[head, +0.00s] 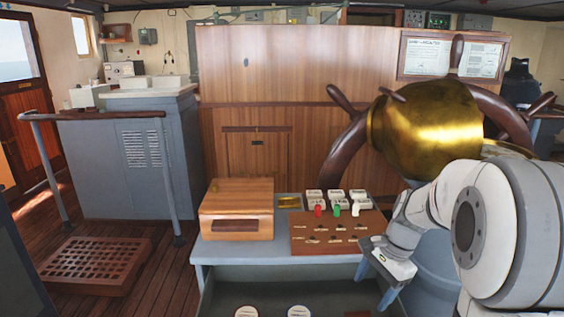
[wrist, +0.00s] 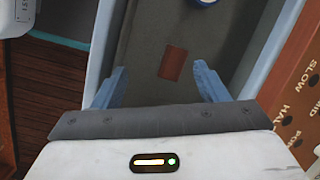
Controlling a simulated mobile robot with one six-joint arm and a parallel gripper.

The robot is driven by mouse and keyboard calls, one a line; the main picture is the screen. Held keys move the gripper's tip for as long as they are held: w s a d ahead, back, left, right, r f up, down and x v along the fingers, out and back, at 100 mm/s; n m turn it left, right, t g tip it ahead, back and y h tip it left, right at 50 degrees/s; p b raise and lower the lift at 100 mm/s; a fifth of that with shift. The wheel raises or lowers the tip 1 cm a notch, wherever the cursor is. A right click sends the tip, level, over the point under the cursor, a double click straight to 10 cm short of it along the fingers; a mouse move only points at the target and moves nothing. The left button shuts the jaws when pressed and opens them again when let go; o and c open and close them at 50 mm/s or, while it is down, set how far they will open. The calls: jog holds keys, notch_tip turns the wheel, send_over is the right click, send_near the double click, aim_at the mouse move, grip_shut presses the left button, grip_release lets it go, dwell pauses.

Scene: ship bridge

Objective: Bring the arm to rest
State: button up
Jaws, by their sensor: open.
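My arm comes in from the right in the head view, bent down in front of the ship's wheel. My gripper (head: 374,284) is at the right front corner of the grey console table (head: 230,250), pointing down. In the wrist view my gripper (wrist: 158,80) has its two blue fingers spread apart with nothing between them. Beyond them lies a dark grey surface with a small reddish-brown patch (wrist: 173,64).
A brown panel (head: 328,241) with red, green and white levers stands on the console just left of my gripper. A wooden box (head: 236,208) sits further left. The wooden wheel (head: 342,165) with its brass hub (head: 425,125) is behind my arm. Floor at left holds a grating (head: 95,265).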

jog(key=s+a+r+n+t+h+p, duration=0.1)
jog(key=s+a+r+n+p, duration=0.1)
jog(key=s+n, duration=0.4)
jog(key=s+a+r+n+t+h+p, duration=0.1)
jog(key=s+a+r+n+h+p, duration=0.1)
jog(key=s+r+n, duration=0.5)
jog(key=shift+s+a+r+p, duration=0.25)
jog(key=shift+s+a+p, duration=0.45)
jog(key=shift+s+a, duration=0.75)
jog(key=shift+s+d, duration=0.1)
jog(key=shift+d, duration=0.05)
